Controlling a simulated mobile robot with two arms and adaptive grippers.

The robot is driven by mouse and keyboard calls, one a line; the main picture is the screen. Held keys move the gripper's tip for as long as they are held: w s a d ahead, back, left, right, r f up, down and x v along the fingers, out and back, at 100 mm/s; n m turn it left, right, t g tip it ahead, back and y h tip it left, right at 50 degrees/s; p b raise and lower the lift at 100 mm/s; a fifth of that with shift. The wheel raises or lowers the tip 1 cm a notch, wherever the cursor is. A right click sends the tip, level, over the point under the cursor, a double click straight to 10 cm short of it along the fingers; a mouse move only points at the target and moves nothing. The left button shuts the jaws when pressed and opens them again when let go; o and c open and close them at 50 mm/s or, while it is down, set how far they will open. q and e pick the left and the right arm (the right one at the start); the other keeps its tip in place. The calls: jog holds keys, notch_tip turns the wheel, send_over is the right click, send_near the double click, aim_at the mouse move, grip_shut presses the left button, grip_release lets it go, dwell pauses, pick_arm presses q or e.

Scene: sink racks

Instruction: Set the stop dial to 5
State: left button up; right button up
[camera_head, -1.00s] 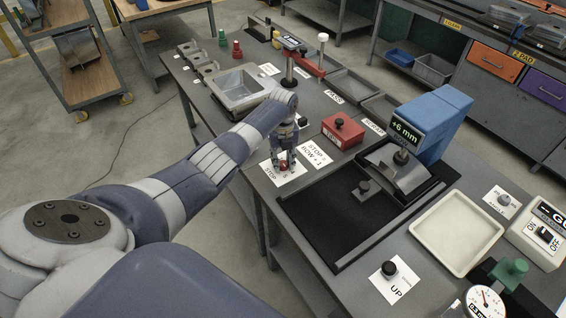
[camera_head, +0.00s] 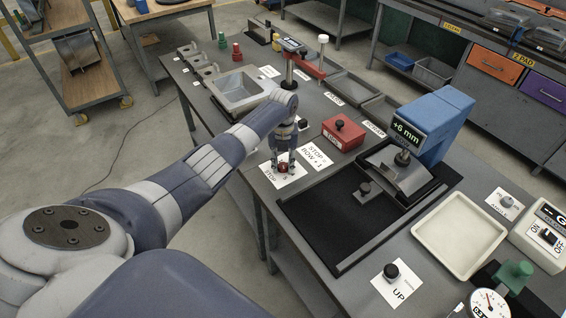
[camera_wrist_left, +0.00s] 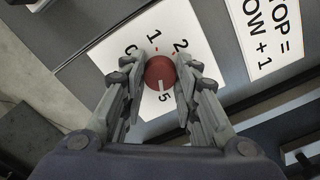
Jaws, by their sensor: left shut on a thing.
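The stop dial is a red round knob (camera_wrist_left: 160,72) on a white card (camera_wrist_left: 137,92) with numbers around it. In the left wrist view 0, 1 and 2 show on the far side and 5 on the near side. The knob's pale pointer line is on the near side, towards the 5. My left gripper (camera_wrist_left: 161,74) is shut on the knob, one finger on each side, and hides part of the card. In the head view it points down over the red dial (camera_head: 283,168) on the bench's front-left part. My right gripper is not in view.
A "STOP = ROW + 1" card (camera_head: 319,156) lies right of the dial. A red block with a knob (camera_head: 342,133), a black tray (camera_head: 312,215) and a blue machine reading +6 mm (camera_head: 433,118) stand further right. A metal basin (camera_head: 237,92) is behind my arm.

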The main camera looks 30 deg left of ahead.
aim_at(283, 165)
pick_arm(q)
jog(key=o, duration=1.1)
jog(key=shift+c, duration=0.2)
notch_tip(283, 165, up, 12)
jog(key=shift+a, duration=0.1)
